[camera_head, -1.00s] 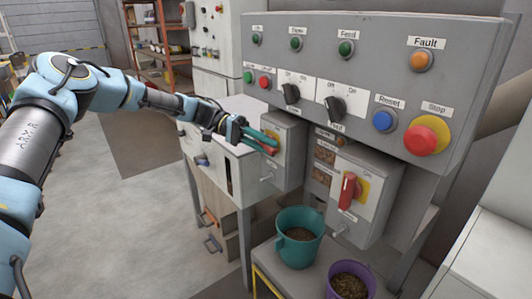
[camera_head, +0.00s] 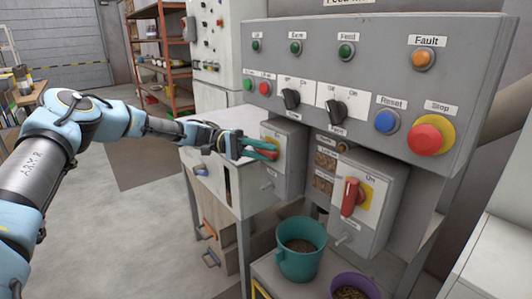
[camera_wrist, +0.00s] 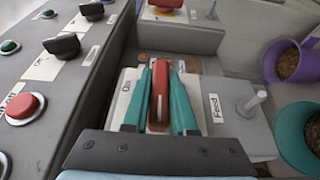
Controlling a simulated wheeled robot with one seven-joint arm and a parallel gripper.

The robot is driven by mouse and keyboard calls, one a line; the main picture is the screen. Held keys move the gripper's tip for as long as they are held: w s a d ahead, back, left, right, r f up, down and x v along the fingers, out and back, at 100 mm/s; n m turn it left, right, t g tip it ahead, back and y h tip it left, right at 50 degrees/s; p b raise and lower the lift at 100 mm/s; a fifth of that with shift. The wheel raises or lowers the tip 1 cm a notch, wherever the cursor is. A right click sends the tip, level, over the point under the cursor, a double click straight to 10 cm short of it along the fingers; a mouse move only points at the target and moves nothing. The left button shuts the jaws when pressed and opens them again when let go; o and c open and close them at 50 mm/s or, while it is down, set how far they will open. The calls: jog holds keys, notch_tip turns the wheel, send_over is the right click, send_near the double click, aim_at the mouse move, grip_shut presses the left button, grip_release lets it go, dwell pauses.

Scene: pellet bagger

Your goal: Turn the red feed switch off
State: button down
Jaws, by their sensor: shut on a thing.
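The feed switch box (camera_head: 292,160) is the left of two grey boxes below the panel in the head view. Its red handle (camera_wrist: 160,90) shows in the wrist view, pointing along the fingers. The box face carries an "On" label (camera_wrist: 125,84) and a "Feed" label (camera_wrist: 213,108). My gripper (camera_head: 262,150) has teal fingers, one on each side of the red handle, and is shut on it. The fingers also show in the wrist view (camera_wrist: 160,98). In the head view the fingers partly hide the handle.
A second box with a red switch (camera_head: 350,196) stands to the right. Above are black knobs (camera_head: 336,111), a blue Reset button (camera_head: 386,121) and a red Stop button (camera_head: 426,138). A teal bucket (camera_head: 301,262) and a purple bucket (camera_head: 353,285) stand below.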

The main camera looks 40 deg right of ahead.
jog(key=c, duration=0.7)
grip_release()
jog(key=b+v, duration=0.3)
jog(key=v, duration=0.7)
jog(key=shift+w+a+b, duration=0.1)
jog(key=shift+w+b, duration=0.3)
